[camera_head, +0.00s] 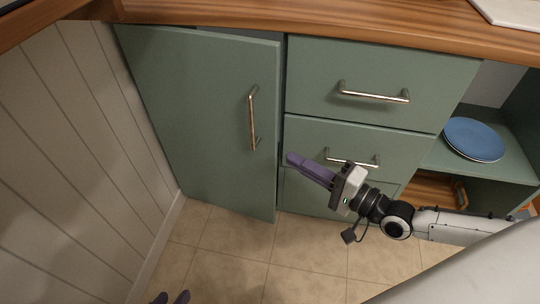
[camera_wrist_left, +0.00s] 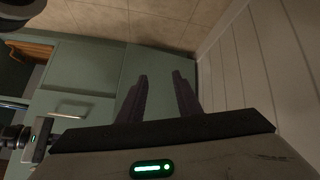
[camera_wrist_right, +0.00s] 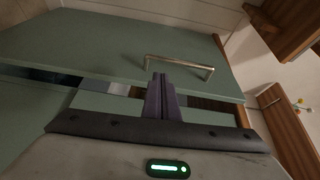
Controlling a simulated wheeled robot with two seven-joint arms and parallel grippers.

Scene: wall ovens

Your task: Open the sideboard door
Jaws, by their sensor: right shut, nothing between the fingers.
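The green sideboard door (camera_head: 205,110) stands slightly ajar, with a narrow dark gap along its right edge, also visible in the right wrist view (camera_wrist_right: 120,42). Its metal bar handle (camera_head: 253,118) is upright near that edge; it shows in the right wrist view (camera_wrist_right: 180,62) just beyond my fingertips. My right gripper (camera_head: 291,159) is shut and empty, its purple fingers pointing left beside the door's free edge, in front of the drawers. Whether it touches the door is unclear. My left gripper (camera_head: 171,297) is open and empty, low at the bottom edge; its fingers are apart in the left wrist view (camera_wrist_left: 160,85).
Drawers with metal handles (camera_head: 373,93) stand right of the door. A blue plate (camera_head: 473,139) lies on an open shelf at right. A wooden counter (camera_head: 330,18) overhangs above. A white panelled wall (camera_head: 80,130) bounds the left. The tiled floor (camera_head: 240,250) before the door is clear.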

